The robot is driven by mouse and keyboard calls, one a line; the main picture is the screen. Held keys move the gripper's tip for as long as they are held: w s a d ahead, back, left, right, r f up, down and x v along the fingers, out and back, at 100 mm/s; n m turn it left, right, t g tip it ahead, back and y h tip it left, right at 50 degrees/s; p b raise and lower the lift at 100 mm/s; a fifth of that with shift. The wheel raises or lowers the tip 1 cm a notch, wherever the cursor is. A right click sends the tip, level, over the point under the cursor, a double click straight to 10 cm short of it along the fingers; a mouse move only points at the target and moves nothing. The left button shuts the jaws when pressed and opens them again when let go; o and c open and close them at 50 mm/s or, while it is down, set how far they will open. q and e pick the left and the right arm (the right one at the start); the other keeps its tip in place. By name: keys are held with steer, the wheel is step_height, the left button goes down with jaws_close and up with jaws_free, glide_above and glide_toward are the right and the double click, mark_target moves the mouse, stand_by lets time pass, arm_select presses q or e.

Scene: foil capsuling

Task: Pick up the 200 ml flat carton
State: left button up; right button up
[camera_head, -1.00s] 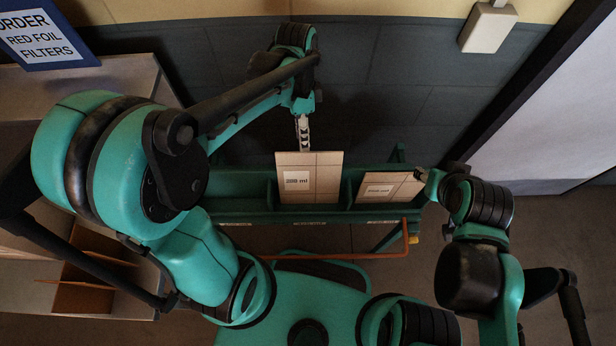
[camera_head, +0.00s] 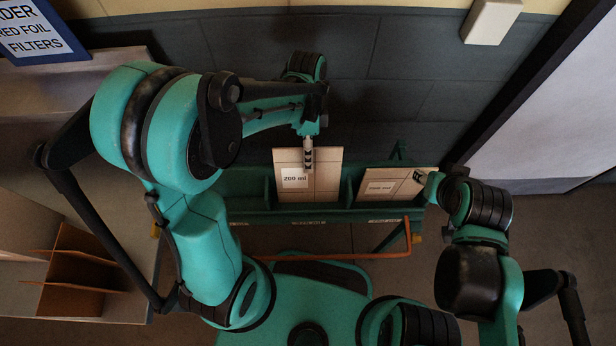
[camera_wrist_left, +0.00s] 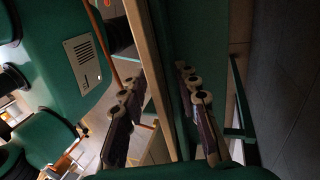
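The flat carton labelled 200 ml (camera_head: 323,184) is a pale brown panel with a white label, standing in the middle bay of the green rack (camera_head: 250,205). My left gripper (camera_head: 308,158) is at its top edge, pointing down. In the left wrist view the carton's edge (camera_wrist_left: 152,65) runs between the two open fingers of the left gripper (camera_wrist_left: 163,105), one on each side. Whether they touch it is unclear. My right gripper (camera_head: 421,178) is at the right edge of a second flat carton (camera_head: 385,183), whose label is too blurred to read; its finger opening is not clear.
A dark wall stands close behind the rack. An orange-brown rail (camera_head: 340,256) runs along the rack's front. A shelf with brown cardboard dividers (camera_head: 75,275) is at the left. A blue-framed sign (camera_head: 35,32) is at the upper left.

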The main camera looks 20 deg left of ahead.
arm_select(q)
jaws_close()
steer(key=shift+r, duration=0.1)
